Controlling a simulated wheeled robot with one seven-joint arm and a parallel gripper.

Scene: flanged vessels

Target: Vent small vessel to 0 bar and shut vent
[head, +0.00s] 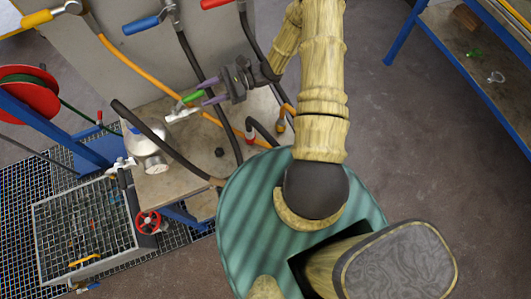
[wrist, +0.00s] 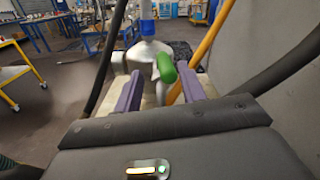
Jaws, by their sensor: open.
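My gripper (head: 204,92) is open, with its two purple fingers pointing left in the head view. A green lever handle (head: 193,97) on a silver valve fitting (head: 182,114) is at the fingertips. In the wrist view the green handle (wrist: 165,66) appears between or just beyond the open fingers (wrist: 160,78); I cannot tell if they touch it. A silver vessel (head: 147,143) with a round gauge-like face (head: 156,164) stands on the bench left of the gripper. The gauge reading is too small to read.
Dark hoses (head: 160,135) and an orange hose (head: 150,80) cross around the fitting. A grey panel (head: 110,45) stands behind.

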